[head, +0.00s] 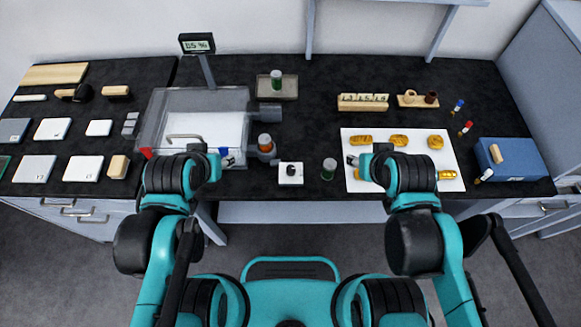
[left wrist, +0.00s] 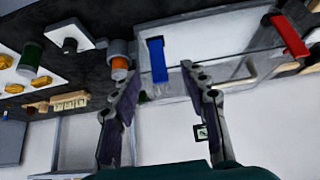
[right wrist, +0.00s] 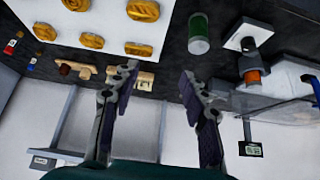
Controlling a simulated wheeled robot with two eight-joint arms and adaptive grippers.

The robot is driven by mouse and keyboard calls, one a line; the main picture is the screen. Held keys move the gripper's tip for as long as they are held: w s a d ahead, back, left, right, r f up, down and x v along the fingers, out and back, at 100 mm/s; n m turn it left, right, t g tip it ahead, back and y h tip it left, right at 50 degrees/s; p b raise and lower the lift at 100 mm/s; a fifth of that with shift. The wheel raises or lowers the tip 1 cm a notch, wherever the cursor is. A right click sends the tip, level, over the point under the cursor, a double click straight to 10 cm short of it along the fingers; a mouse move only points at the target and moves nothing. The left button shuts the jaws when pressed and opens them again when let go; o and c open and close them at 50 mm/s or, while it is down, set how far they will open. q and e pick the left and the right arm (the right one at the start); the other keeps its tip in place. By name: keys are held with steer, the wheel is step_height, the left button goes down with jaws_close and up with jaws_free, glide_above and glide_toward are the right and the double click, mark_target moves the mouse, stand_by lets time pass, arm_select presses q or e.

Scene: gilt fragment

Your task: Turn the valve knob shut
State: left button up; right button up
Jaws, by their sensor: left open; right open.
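A small black knob (head: 291,170) sits on a white square plate (head: 291,180) at the bench's front edge, near the middle. I take this to be the valve knob. It also shows at the upper left of the left wrist view (left wrist: 69,45) and the upper right of the right wrist view (right wrist: 246,43). My left gripper (head: 226,158) is open and empty, left of the knob, by the clear box's front. My right gripper (head: 352,160) is open and empty, right of the knob, by the white sheet's left edge. Neither touches the knob.
A clear box (head: 190,118) with an orange-banded cylinder (head: 265,143) stands left of the knob. A green jar (head: 328,169) stands just right of it. A white sheet (head: 385,140) bears several gold pieces. A blue box (head: 506,160) is far right. Bench behind the knob is clear.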

steer(key=w+a+m+g, duration=0.3)
steer(key=a, duration=0.4)
steer(key=m+g+p, duration=0.2)
steer(key=m+g, duration=0.2)
steer(key=m, duration=0.1)
glide_above(291, 168)
steer(key=f, duration=0.4)
steer(key=shift+w+d+f, duration=0.1)
steer(key=shift+d+f, duration=0.05)
steer(key=shift+d, duration=0.15)
steer(key=shift+a+f+m, duration=0.2)
steer(key=shift+a+m, duration=0.05)
steer(key=shift+m, duration=0.05)
steer(key=shift+a+f+b, duration=0.1)
steer(key=shift+f+b, duration=0.25)
steer(key=shift+b, duration=0.05)
step_height(291, 168, down, 7)
steer(key=b, duration=0.2)
steer(key=shift+f+b, duration=0.1)
steer(key=shift+b, duration=0.25)
steer(key=shift+c, duration=0.2)
jaws_close()
